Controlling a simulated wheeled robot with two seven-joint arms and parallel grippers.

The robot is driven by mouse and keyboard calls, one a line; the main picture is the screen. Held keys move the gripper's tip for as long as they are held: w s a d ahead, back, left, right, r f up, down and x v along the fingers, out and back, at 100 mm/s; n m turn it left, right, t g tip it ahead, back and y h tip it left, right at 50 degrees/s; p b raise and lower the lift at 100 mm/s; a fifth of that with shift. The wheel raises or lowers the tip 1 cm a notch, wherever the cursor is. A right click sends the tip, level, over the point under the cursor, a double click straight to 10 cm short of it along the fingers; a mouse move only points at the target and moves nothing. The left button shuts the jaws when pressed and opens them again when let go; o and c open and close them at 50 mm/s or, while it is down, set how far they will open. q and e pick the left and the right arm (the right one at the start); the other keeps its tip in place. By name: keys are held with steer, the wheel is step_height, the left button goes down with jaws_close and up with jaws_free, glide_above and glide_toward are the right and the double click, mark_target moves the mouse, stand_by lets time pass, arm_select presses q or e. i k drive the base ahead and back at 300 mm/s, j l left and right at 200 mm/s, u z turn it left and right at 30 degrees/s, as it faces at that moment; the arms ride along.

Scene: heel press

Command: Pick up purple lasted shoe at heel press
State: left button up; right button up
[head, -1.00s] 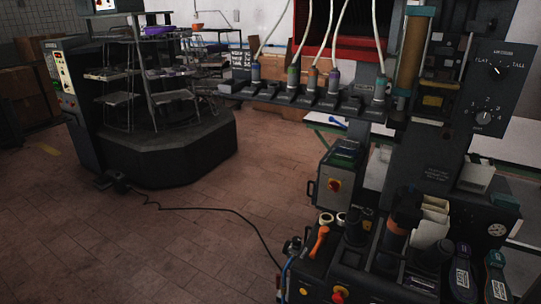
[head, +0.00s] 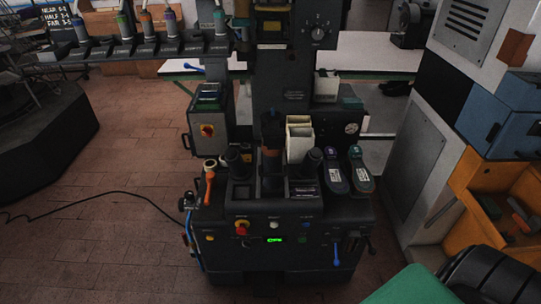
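The heel press (head: 275,235) stands in the middle of the head view, dark, with knobs, a lit green display and dark upright posts. Two dark lasted shoes lie side by side on its right top surface, each with a white label. The left one shows a purple patch at its far end and looks like the purple lasted shoe (head: 335,181). The right one is a teal-marked shoe (head: 360,178). The two are close together; I cannot tell whether they touch. Neither of my grippers is in view.
An orange bin (head: 495,215) and a blue box (head: 510,120) stand at the right. A green surface (head: 408,287) is at the bottom right. A black cable (head: 75,203) crosses the floor at the left. The brick floor (head: 110,250) left of the press is mostly clear.

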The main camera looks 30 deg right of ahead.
mark_target(336, 181)
steer(key=z, duration=1.5)
steer(key=i+l+u, duration=0.35)
steer(key=i+u, duration=0.15)
steer(key=i+l+u, duration=0.35)
steer(key=l+u, duration=0.15)
